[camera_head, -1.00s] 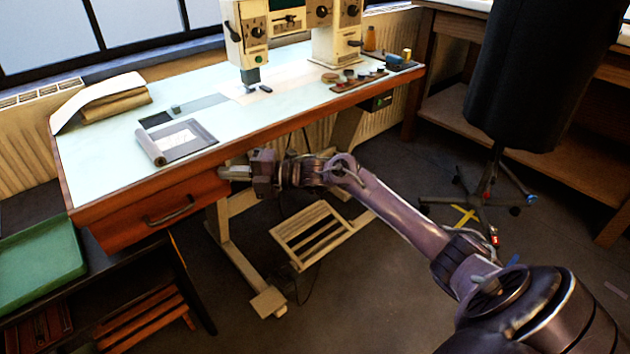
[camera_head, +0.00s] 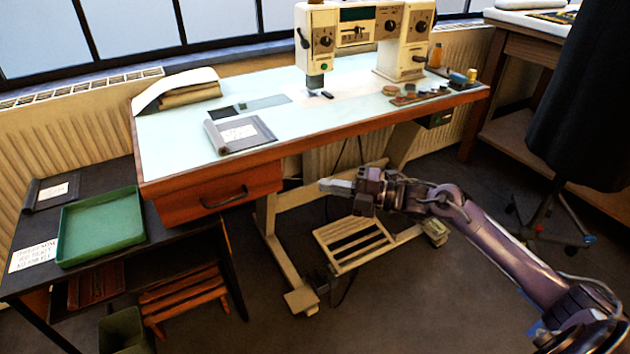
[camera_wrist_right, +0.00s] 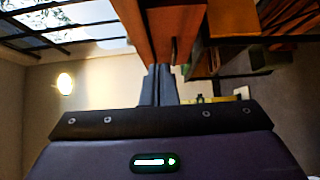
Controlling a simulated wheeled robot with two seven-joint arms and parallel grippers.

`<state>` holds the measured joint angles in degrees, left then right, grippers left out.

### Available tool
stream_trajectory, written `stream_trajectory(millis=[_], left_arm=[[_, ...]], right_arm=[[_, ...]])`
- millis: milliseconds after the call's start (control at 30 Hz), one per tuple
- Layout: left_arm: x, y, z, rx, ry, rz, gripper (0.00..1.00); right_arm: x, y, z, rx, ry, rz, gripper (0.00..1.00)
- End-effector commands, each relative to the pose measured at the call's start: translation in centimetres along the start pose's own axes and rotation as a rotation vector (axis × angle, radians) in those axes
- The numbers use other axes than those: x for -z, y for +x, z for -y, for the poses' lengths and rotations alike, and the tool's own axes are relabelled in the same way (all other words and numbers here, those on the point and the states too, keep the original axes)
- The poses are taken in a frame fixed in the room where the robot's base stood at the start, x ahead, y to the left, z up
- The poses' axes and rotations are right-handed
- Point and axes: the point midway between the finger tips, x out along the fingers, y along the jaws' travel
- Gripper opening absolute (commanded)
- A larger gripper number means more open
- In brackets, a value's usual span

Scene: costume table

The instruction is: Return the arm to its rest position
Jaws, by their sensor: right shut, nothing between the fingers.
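My right arm comes in from the lower right of the head view. Its gripper (camera_head: 338,186) is shut and empty, pointing left in front of the sewing table, just right of the wooden drawer (camera_head: 222,194). In the right wrist view its two fingers (camera_wrist_right: 158,84) lie together with nothing between them. The drawer looks closed and has a dark handle. My left gripper does not show in either view.
The sewing table (camera_head: 180,128) carries a cream sewing machine (camera_head: 312,42). A green tray (camera_head: 101,228) sits on a dark side table at left. A treadle (camera_head: 358,243) is below my gripper. A dark dress form (camera_head: 590,100) stands at right.

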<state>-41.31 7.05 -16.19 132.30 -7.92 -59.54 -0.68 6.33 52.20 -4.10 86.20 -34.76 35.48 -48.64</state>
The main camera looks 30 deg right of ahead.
Motion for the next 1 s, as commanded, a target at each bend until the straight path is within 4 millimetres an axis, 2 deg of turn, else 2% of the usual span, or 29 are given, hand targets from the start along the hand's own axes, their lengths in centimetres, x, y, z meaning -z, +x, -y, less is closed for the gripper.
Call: stream_trajectory(millis=[267, 367, 433, 467, 567, 600, 700, 800, 900, 1000], left_arm=[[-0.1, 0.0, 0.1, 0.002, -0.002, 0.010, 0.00], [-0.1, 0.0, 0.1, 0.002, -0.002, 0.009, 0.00], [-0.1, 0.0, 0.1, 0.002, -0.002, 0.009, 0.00], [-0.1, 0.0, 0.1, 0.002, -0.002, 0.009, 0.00], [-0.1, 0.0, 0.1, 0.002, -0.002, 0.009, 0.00], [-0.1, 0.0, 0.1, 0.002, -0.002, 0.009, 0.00], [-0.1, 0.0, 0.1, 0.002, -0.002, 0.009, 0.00], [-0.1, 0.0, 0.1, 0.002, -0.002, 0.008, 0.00], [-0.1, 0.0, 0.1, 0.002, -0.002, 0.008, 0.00], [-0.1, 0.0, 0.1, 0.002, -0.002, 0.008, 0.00]], right_arm=[[0.1, -0.7, 0.1, 0.001, 0.003, -0.001, 0.00], [1.1, -0.1, 1.5, 0.019, 0.040, 0.010, 0.00], [2.6, 0.9, 3.7, 0.050, 0.107, 0.034, 0.00], [3.6, 1.5, 5.0, 0.069, 0.148, 0.049, 0.00], [8.2, 3.4, 9.9, 0.147, 0.332, 0.131, 0.00], [10.6, 4.0, 12.0, 0.182, 0.424, 0.177, 0.00], [16.3, 4.8, 15.8, 0.264, 0.668, 0.314, 0.00], [21.2, 4.5, 18.0, 0.332, 0.899, 0.460, 0.00], [24.7, 3.7, 19.0, 0.381, 1.078, 0.585, 0.00], [27.3, 2.8, 19.4, 0.419, 1.218, 0.685, 0.00]])
